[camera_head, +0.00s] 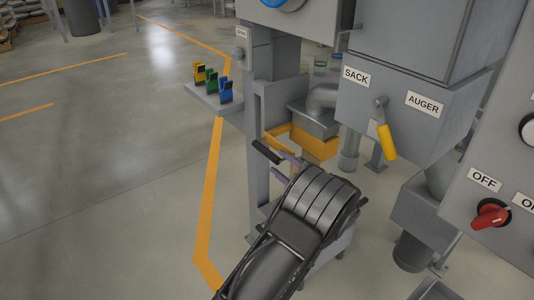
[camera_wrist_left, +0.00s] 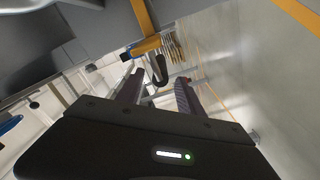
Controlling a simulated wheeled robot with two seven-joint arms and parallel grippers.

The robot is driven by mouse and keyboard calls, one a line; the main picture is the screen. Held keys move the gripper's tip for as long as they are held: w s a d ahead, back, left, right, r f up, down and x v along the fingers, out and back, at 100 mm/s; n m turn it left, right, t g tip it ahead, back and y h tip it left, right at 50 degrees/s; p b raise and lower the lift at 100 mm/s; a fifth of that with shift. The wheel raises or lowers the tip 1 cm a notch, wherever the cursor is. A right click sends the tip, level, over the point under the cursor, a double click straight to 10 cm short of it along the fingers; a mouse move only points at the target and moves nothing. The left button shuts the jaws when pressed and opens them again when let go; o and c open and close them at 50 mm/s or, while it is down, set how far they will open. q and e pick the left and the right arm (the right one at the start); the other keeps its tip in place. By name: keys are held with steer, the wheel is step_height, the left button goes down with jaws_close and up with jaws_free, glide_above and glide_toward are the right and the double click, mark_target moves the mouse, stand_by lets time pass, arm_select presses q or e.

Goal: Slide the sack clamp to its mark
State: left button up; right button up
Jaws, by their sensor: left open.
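The sack clamp is the orange-yellow frame (camera_head: 316,147) under the grey spout, with a black grip (camera_head: 266,152) at its left front. In the left wrist view the orange bar (camera_wrist_left: 147,45) and the black grip (camera_wrist_left: 160,70) show ahead of the fingers. My left gripper (camera_head: 285,168) is open beside the black grip, its fingers pointing toward it. In the wrist view the grip lies between or just beyond the fingertips (camera_wrist_left: 157,82); I cannot tell if they touch. My arm hides part of the clamp's lower area. I cannot make out the mark. My right gripper is out of view.
A grey post (camera_head: 257,110) stands just left of the clamp. A small shelf (camera_head: 215,99) holds yellow, green and blue clips. The SACK/AUGER box (camera_head: 410,120) with its yellow lever (camera_head: 386,142) hangs to the right, near a red OFF switch (camera_head: 490,214). Floor at left is clear.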

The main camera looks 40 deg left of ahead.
mark_target(267, 153)
arm_select(q)
steer(key=x, duration=0.7)
steer(key=shift+a, duration=0.2)
steer(key=shift+c, duration=0.5)
jaws_close()
stand_by(0.7)
